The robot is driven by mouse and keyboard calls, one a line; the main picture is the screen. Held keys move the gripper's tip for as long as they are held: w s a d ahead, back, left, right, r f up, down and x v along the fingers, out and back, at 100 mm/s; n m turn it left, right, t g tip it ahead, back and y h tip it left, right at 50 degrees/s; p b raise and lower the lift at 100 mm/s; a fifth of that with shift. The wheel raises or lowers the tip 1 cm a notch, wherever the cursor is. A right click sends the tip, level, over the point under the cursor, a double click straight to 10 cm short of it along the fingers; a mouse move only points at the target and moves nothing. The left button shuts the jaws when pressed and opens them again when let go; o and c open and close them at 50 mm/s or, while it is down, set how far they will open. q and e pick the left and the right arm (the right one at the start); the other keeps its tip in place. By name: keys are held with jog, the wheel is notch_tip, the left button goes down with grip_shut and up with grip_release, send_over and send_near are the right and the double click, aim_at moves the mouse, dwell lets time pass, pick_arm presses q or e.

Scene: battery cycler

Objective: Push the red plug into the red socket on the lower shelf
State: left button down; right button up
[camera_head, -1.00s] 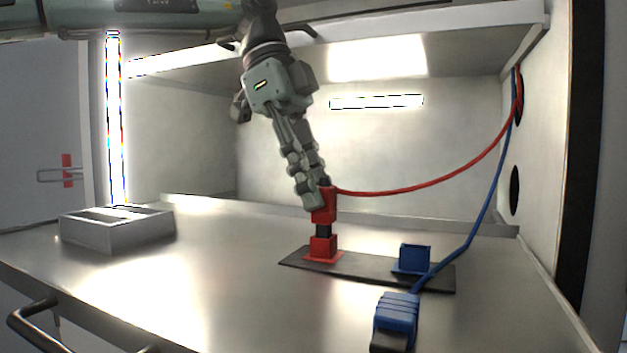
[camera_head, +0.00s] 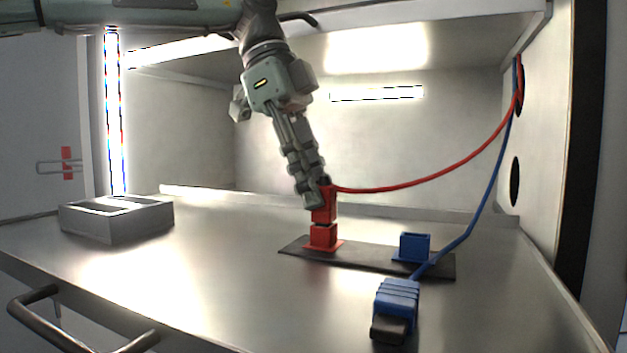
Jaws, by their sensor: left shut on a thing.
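The red plug (camera_head: 325,209) is upright, with a red cable running from its top to the right wall. My left gripper (camera_head: 317,196) is shut on the plug's upper part from above left. The red socket (camera_head: 323,236) stands on the left part of a dark base plate (camera_head: 365,259) on the shelf. The plug is directly above the socket, with only a thin dark strip of its black tip showing between them. The rest of the tip is hidden, seemingly inside the socket. My right gripper is not in view.
A blue socket (camera_head: 414,246) stands on the right part of the plate. A blue plug (camera_head: 397,300) lies in front, its blue cable (camera_head: 472,222) rising to the right wall. A grey tray (camera_head: 118,222) sits at left. A dark handle bar (camera_head: 75,325) is at front left.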

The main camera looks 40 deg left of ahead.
pick_arm(q)
jog(key=shift+f, duration=0.15)
jog(key=c, duration=1.3)
grip_release()
jog(key=shift+o, duration=0.2)
jog(key=v, duration=1.2)
